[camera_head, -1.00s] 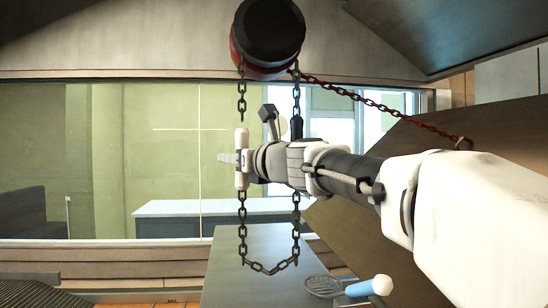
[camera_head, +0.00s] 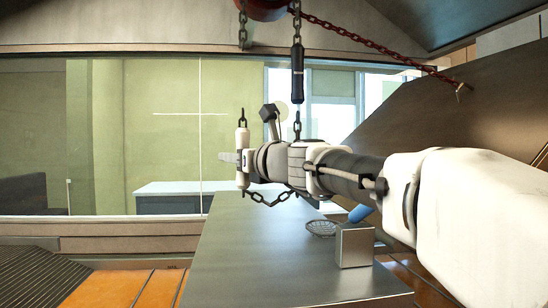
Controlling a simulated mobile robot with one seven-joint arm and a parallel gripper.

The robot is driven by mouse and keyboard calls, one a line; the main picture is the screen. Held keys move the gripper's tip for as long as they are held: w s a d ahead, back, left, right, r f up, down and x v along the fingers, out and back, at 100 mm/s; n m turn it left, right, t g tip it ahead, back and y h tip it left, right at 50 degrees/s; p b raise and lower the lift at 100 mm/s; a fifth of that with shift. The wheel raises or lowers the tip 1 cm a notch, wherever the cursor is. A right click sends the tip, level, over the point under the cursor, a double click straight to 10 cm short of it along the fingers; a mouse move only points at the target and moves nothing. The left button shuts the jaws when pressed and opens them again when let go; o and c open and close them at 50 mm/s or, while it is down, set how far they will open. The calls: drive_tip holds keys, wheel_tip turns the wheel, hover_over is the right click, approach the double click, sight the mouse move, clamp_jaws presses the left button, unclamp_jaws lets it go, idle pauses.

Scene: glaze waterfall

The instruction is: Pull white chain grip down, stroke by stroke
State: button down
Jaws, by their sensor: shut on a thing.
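The white chain grip (camera_head: 242,138) is an upright white cylinder on the left chain, left of centre. My gripper (camera_head: 240,157) comes in from the right and is shut around its middle. A short piece of dark chain shows just above the grip, and a higher piece (camera_head: 242,26) hangs from the red hoist drum (camera_head: 268,7); no links show between them. A black grip (camera_head: 297,76) hangs higher on the right chain. The slack chain loop (camera_head: 268,199) dips below my gripper; my arm hides part of the right strand.
A grey metal table (camera_head: 250,262) stands below, with a wire strainer (camera_head: 321,228), a blue-handled thing (camera_head: 360,213) and a small metal box (camera_head: 355,246) on it. A red chain (camera_head: 390,50) runs right to a large tilted brown panel (camera_head: 430,115).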

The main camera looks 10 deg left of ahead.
drive_tip(key=shift+f, duration=0.2)
drive_tip(key=c, duration=0.5)
unclamp_jaws()
drive_tip(key=shift+r, duration=0.1)
drive_tip(key=v, duration=1.7)
drive_tip(key=shift+s+d+b, duration=0.15)
drive_tip(key=shift+b, duration=0.15)
